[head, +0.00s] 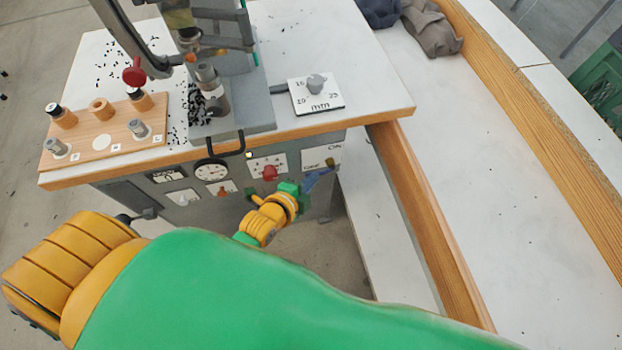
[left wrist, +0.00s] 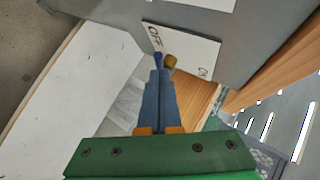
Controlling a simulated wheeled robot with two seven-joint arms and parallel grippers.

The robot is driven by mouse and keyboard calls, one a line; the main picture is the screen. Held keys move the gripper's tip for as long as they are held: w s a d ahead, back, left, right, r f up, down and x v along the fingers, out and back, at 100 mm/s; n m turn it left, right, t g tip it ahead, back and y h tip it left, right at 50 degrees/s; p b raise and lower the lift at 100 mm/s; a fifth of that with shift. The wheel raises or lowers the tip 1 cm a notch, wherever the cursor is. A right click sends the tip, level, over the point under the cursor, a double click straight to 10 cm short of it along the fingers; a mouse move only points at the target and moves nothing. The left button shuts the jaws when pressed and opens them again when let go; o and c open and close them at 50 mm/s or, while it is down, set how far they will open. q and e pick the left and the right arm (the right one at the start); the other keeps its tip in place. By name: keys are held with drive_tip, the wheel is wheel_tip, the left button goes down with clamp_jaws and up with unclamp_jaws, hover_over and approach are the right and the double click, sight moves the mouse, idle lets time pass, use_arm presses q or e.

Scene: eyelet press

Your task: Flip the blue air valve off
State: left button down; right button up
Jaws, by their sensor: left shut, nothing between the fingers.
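The air valve sits on a white ON/OFF plate (head: 322,150) on the front panel of the grey cabinet. Its brass-coloured body shows in the left wrist view (left wrist: 170,61). A dark blue lever end (left wrist: 157,57) shows beside it, on the OFF side of the plate. My left gripper (head: 318,177) is at the plate with its blue fingers shut and empty. In the left wrist view its fingertips (left wrist: 159,72) are right at the lever and hide part of it. I cannot tell whether they touch. My right gripper is not in view.
A red knob (head: 269,173) and a round gauge (head: 211,171) are on the panel left of the valve. The press (head: 222,70) and a wooden tray (head: 85,145) stand on the bench above. A wood-edged white surface (head: 470,150) lies to the right.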

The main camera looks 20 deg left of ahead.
use_arm(q)
drive_tip(key=shift+s+a+f+n+t+h+b, duration=0.15)
drive_tip(key=shift+f+t+h+b, duration=0.1)
drive_tip(key=shift+f+b, duration=0.2)
drive_tip(key=shift+s+a+f+n+t+h+b, duration=0.15)
drive_tip(key=shift+f+t+b, duration=0.1)
drive_tip(key=shift+f+b, duration=0.2)
drive_tip(key=shift+w+r, duration=0.1)
drive_tip(key=shift+r, duration=0.05)
drive_tip(key=shift+r+p, duration=0.8)
drive_tip(key=shift+p, duration=0.35)
